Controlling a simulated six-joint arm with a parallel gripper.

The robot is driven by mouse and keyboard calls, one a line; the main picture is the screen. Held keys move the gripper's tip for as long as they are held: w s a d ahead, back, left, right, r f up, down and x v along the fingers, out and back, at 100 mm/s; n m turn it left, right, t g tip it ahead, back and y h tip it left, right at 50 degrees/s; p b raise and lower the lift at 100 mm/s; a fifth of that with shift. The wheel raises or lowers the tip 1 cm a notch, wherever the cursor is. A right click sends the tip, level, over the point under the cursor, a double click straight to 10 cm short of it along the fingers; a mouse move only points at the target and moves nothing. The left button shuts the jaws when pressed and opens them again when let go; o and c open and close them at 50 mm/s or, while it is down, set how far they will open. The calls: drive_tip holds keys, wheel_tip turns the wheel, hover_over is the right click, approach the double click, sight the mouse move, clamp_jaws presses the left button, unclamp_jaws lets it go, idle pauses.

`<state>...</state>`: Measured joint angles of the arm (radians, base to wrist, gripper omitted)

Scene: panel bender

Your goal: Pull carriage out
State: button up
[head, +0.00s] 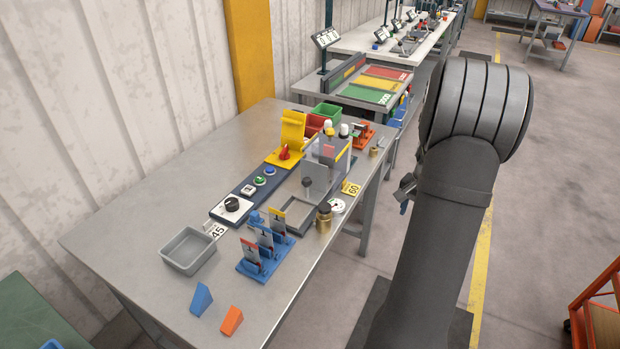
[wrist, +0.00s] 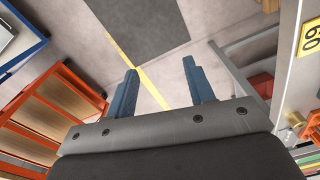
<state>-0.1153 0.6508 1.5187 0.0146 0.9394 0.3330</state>
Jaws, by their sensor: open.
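The panel bender stands on the grey workbench (head: 150,235). What looks like its carriage is a grey upright block (head: 316,172) with a dark round knob (head: 307,183) on its near side. It stands at the far end of a low grey rail frame (head: 287,219). My gripper (wrist: 160,66) shows in the wrist view with two blue fingers spread apart and nothing between them. It is off the bench's right side, over the floor, apart from the carriage. In the head view my arm hides most of it.
Blue clamps (head: 262,250) and a brass weight (head: 324,218) stand near the rail frame. A grey bin (head: 188,250), blue wedge (head: 201,299) and orange wedge (head: 231,320) lie at the near end.

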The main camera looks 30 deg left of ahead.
drive_tip(key=s+a+r+m, duration=0.1)
drive_tip(key=a+r, duration=0.5)
drive_tip(key=a, duration=0.2)
drive_tip(key=a+r+m, duration=0.1)
drive_tip(key=a+r, duration=0.4)
drive_tip(key=a, duration=0.4)
drive_tip(key=m+y, duration=0.2)
approach(307, 178)
drive_tip(key=shift+t, duration=0.4)
drive_tip(key=x, duration=1.1)
drive_tip(key=shift+s+d+f, duration=0.1)
drive_tip(key=shift+s+f, duration=0.2)
drive_tip(key=shift+s, duration=0.05)
